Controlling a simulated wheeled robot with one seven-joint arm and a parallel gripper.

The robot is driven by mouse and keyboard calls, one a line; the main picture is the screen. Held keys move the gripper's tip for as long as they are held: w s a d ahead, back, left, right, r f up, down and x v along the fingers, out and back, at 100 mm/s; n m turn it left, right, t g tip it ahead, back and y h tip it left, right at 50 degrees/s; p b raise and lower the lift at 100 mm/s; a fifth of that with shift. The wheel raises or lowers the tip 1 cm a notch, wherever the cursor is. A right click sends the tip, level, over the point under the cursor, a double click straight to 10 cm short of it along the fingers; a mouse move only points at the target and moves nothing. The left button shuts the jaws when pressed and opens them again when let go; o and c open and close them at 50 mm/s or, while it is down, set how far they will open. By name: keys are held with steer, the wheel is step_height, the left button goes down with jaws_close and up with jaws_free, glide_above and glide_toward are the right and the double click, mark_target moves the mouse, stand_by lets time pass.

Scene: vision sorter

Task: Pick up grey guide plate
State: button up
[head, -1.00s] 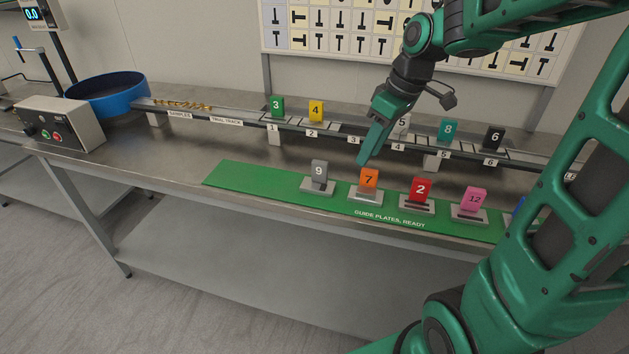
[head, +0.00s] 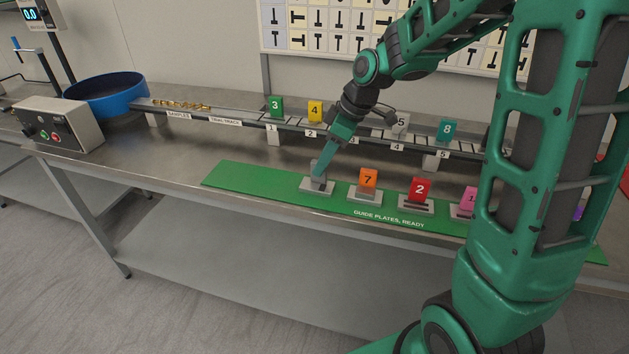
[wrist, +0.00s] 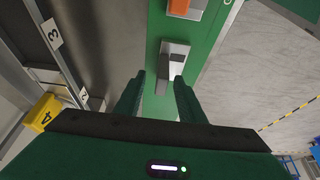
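The grey guide plate (head: 314,168) stands upright in its holder at the left end of the row on the green mat (head: 255,182). My gripper (head: 319,174) is down at it and hides its number. In the wrist view the grey plate (wrist: 163,72) shows ahead of and between the two spread fingers of my gripper (wrist: 158,84). Gaps show on both sides, so the gripper looks open. Whether the fingertips overlap the plate in depth is hard to tell.
An orange plate (head: 369,178), a red plate (head: 420,190) and a pink plate (head: 467,199) stand to the right on the mat. The track behind holds a green plate (head: 276,106) and a yellow plate (head: 315,111). The mat's left end is bare.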

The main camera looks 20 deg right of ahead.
mark_target(313, 185)
steer(key=shift+x, duration=1.6)
jaws_close()
steer(key=shift+r, duration=0.2)
